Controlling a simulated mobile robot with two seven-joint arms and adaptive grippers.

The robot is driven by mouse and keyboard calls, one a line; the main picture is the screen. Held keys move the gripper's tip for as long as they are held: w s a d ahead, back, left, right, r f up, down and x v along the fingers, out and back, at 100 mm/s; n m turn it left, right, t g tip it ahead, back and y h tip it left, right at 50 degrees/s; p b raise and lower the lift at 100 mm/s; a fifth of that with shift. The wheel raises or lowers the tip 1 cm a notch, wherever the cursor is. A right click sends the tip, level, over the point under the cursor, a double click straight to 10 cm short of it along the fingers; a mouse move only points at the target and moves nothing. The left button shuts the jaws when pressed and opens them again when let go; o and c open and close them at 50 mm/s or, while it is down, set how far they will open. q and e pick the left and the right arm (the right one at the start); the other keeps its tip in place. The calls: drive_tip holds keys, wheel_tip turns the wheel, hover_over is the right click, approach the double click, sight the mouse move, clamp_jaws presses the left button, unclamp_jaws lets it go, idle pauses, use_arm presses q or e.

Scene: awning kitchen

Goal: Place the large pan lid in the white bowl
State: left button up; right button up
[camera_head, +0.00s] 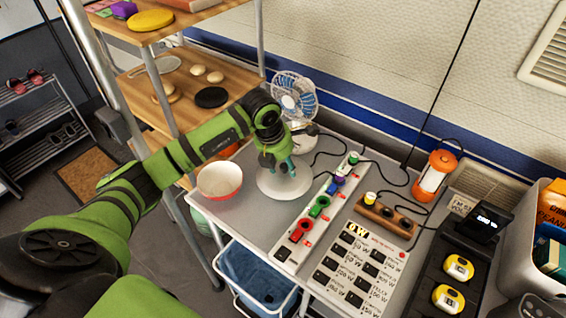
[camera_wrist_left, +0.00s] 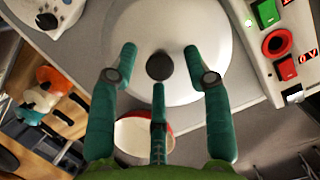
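The large pan lid (camera_head: 283,189) is white and lies flat on the grey table; in the left wrist view the lid (camera_wrist_left: 200,35) shows its round black knob (camera_wrist_left: 159,66). My left gripper (camera_head: 280,168) is over the lid, pointing down. In the left wrist view its fingers (camera_wrist_left: 158,72) are spread around the knob, with gaps between; the gripper is open and empty. The white bowl (camera_head: 219,178), red outside, stands left of the lid near the table edge and looks empty. The bowl (camera_wrist_left: 130,135) is partly hidden by fingers in the left wrist view. My right gripper is out of view.
A fan (camera_head: 295,97) stands behind the lid. A power strip (camera_head: 318,205) with colored plugs lies close to the lid's right. A wooden shelf (camera_head: 150,85) with food stands at the left. An orange lantern (camera_head: 434,175) is farther right.

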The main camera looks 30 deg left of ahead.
sight(275, 179)
use_arm(q)
drive_tip(key=shift+r, duration=0.1)
drive_tip(key=shift+r+p, duration=0.25)
drive_tip(key=shift+p, duration=0.1)
drive_tip(key=b+v, duration=0.2)
drive_tip(key=v, duration=1)
